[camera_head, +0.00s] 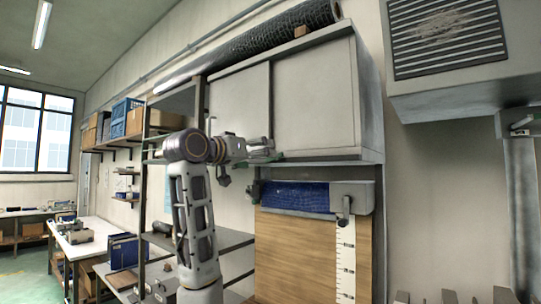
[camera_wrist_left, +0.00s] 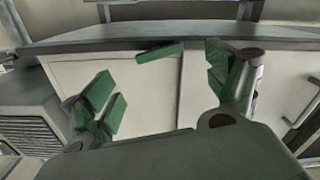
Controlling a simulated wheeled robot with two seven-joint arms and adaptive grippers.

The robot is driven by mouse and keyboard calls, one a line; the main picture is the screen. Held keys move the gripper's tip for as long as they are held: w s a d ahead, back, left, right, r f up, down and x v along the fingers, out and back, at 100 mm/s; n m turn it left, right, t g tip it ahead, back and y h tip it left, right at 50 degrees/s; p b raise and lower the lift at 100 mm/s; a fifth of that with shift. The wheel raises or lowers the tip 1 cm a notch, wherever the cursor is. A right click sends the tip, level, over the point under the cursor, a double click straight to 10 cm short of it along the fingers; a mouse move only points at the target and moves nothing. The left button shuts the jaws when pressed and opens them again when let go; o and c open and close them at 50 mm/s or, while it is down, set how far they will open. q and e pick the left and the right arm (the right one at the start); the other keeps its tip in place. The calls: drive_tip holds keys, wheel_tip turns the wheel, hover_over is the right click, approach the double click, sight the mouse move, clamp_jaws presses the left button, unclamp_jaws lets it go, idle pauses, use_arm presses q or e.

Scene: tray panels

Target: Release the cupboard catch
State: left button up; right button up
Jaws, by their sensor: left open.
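The grey wall cupboard (camera_head: 312,95) has two flat doors and hangs right of centre in the head view. In the left wrist view its pale doors (camera_wrist_left: 150,92) fill the middle, seen turned over. A short green bar (camera_wrist_left: 160,52) sits at the door edge there; it may be the catch, but I cannot be sure. Nothing is between the pads. My right gripper is not in view.
A blue panel (camera_head: 295,196) and a grey box with a dark lever (camera_head: 345,207) are below the cupboard. A rolled dark mesh (camera_head: 270,38) lies on top. A vented grey unit (camera_head: 447,40) is at upper right. Open shelving (camera_head: 225,243) stands behind my left arm.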

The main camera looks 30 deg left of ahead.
sight(278, 158)
use_arm(q)
drive_tip(key=w+p, duration=0.1)
drive_tip(key=w, duration=0.5)
drive_tip(key=shift+w+d, duration=0.25)
drive_tip(key=shift+w, duration=0.15)
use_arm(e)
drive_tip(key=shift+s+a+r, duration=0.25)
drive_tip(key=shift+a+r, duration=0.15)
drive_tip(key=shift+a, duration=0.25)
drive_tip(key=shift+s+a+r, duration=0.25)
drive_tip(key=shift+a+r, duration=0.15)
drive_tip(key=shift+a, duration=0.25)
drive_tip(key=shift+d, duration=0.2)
use_arm(q)
drive_tip(key=shift+c, duration=0.7)
drive_tip(key=c, duration=0.9)
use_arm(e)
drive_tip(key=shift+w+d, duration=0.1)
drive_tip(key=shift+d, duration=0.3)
